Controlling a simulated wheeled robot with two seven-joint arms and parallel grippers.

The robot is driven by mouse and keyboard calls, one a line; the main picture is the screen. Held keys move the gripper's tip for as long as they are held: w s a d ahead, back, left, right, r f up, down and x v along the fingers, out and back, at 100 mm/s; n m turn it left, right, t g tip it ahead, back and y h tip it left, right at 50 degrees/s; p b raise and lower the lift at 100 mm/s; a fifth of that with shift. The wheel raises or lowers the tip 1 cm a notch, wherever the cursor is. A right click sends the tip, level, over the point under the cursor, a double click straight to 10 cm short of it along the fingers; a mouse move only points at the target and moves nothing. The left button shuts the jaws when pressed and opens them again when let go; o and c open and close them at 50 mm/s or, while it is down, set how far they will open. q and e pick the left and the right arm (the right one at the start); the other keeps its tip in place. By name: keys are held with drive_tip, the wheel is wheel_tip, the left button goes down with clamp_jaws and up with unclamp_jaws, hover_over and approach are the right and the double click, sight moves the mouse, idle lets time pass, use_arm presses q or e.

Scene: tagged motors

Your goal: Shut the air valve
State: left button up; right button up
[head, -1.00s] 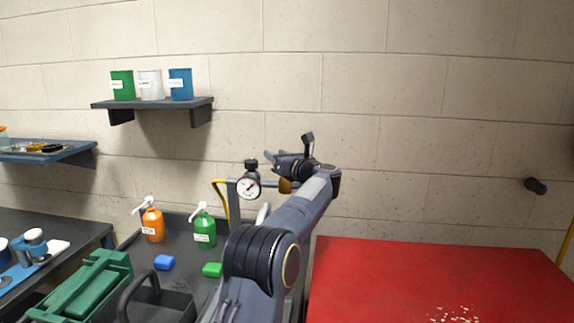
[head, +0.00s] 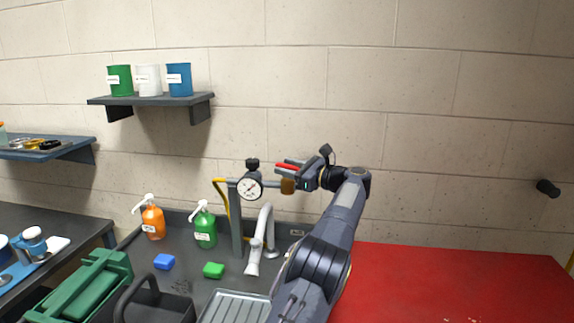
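The air valve has a brass body (head: 288,186) on a short pipe to the right of a round pressure gauge (head: 249,187). Its red lever (head: 287,167) shows just above the brass body and points left, roughly along the pipe.
A grey post (head: 236,218) with a yellow hose (head: 221,193) carries the gauge. A faucet (head: 262,240) stands below the valve, beside a green bottle (head: 204,226) and an orange bottle (head: 152,219). A red tabletop (head: 450,285) is at right. The wall is close behind.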

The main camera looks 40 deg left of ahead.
use_arm(q)
drive_tip(key=shift+a, duration=0.3)
